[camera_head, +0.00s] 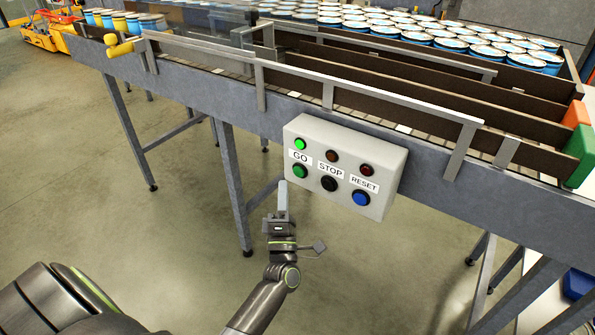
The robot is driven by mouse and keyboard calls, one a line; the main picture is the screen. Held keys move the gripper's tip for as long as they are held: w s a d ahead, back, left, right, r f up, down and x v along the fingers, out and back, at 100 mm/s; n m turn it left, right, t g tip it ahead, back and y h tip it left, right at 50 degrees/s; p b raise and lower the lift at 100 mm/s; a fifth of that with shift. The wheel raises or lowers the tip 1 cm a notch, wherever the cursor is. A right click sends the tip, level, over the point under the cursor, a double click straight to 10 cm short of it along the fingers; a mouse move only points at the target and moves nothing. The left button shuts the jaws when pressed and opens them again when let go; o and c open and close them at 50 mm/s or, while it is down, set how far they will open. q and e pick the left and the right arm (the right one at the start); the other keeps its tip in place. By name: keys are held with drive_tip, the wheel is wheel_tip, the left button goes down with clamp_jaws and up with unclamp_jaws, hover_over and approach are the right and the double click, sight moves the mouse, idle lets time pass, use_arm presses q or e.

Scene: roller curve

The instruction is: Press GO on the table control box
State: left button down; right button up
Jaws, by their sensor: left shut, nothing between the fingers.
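The control box (345,170) is a pale grey box on the side of the table. It has a green GO button (300,171) at left, a black STOP button (329,184) in the middle and a blue RESET button (361,198) at right. My left gripper (283,185) is shut and empty, pointing up in the picture. Its tip appears just left of and slightly below the GO button. I cannot tell whether it touches the box. My right gripper is not in view.
The conveyor table (240,110) with metal guide rails (370,100) runs across the view. Many blue-labelled cans (450,43) stand at the back right, and several yellow and blue cans (120,20) at the far left. Table legs (232,185) stand behind my left gripper. The floor at left is clear.

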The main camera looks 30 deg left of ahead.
use_arm(q)
drive_tip(key=shift+s, duration=1)
drive_tip(key=s+d+f+m+g+h, duration=0.1)
drive_tip(key=s+f+m+g+h, duration=0.3)
drive_tip(key=f, duration=0.7)
drive_tip(key=s+d+f+m+g+h, duration=0.1)
drive_tip(key=f+m+h, duration=0.2)
drive_tip(key=f+m, duration=0.6)
drive_tip(key=s+d+f+m+g+h, duration=0.1)
drive_tip(key=s+f+m+g+h, duration=0.2)
drive_tip(key=f, duration=1)
drive_tip(key=s+f+m+g+h, duration=0.1)
drive_tip(key=s+f+m+g, duration=0.35)
drive_tip(key=s+f, duration=0.9)
drive_tip(key=s+f+m+g, duration=0.2)
drive_tip(key=s+f+g, duration=0.1)
drive_tip(key=s, duration=0.7)
drive_tip(key=s+a+f+m+g, duration=0.1)
drive_tip(key=s+f+m+g, duration=0.1)
drive_tip(key=s, duration=0.9)
drive_tip(key=shift+s+a+f+g, duration=0.3)
drive_tip(key=shift+f+g, duration=0.55)
drive_tip(key=shift+g, duration=0.4)
drive_tip(key=shift+m, duration=0.25)
